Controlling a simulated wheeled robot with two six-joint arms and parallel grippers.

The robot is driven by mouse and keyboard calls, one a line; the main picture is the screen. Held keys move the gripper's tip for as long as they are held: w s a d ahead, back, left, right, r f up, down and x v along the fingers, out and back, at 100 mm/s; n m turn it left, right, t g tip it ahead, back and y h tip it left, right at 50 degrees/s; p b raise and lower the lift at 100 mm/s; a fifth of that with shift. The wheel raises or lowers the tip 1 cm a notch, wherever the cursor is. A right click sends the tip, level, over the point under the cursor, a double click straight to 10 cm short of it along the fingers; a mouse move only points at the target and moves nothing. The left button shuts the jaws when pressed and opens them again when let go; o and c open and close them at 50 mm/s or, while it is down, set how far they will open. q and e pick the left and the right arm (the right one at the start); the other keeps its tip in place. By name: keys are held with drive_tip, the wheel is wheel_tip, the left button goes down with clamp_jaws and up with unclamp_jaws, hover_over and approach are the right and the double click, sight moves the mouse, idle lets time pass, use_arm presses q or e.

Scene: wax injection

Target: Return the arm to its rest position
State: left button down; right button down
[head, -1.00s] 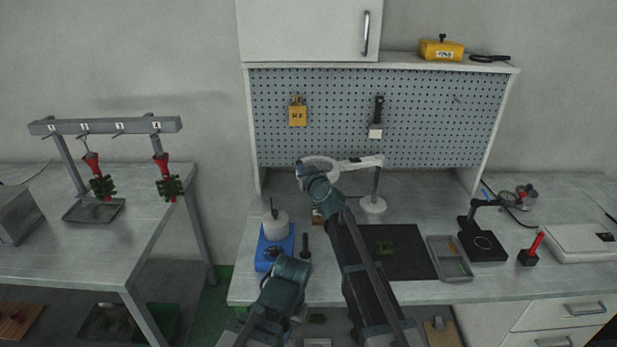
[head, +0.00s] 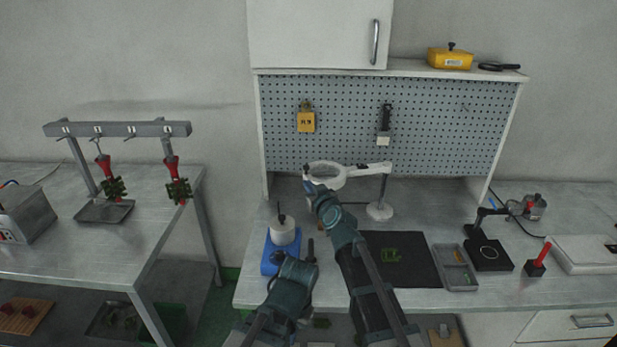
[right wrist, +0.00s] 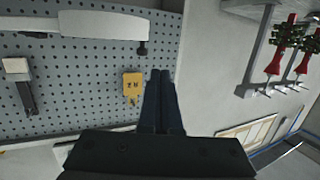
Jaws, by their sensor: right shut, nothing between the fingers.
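My right arm reaches up over the middle of the workbench, with its right gripper (head: 309,186) in front of the round magnifier head. In the right wrist view the two dark fingers (right wrist: 160,85) lie together and hold nothing. They point toward the pegboard side, with the yellow tag hanging just left of their tips. My left arm (head: 287,285) shows as a folded link at the bench's front edge, by the blue device. Its gripper cannot be made out.
The magnifier (head: 378,208) stands beside my right arm. A blue device with a white pot (head: 284,232), a black mat (head: 405,270) and a grey tray (head: 457,283) lie on the bench. The pegboard (head: 440,125) rises behind. A hook rack (head: 118,130) with red-and-green pieces stands on the left table.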

drive_tip(key=shift+a+v, duration=0.25)
drive_tip(key=shift+v, duration=0.9)
drive_tip(key=shift+a+v, duration=0.25)
drive_tip(key=shift+v, duration=0.9)
drive_tip(key=s+d+f+g+h, duration=0.2)
drive_tip(key=s+d+f+g, duration=0.6)
drive_tip(key=s+f, duration=0.5)
drive_tip(key=s+d+f+m+g+h, duration=0.2)
drive_tip(key=s+d+f+g, duration=0.1)
drive_tip(key=s+d, duration=0.35)
drive_tip(key=s+d+f+m+g+h, duration=0.2)
drive_tip(key=s+d+g, duration=0.1)
drive_tip(key=s+d, duration=0.3)
drive_tip(key=s+a+n, duration=0.1)
drive_tip(key=s+a, duration=0.2)
drive_tip(key=a, duration=0.3)
drive_tip(key=s+a+n+g+h, duration=0.1)
drive_tip(key=s+a+n, duration=0.1)
drive_tip(key=s+a, duration=0.2)
drive_tip(key=shift+a+n, duration=0.3)
drive_tip(key=shift+a, duration=0.85)
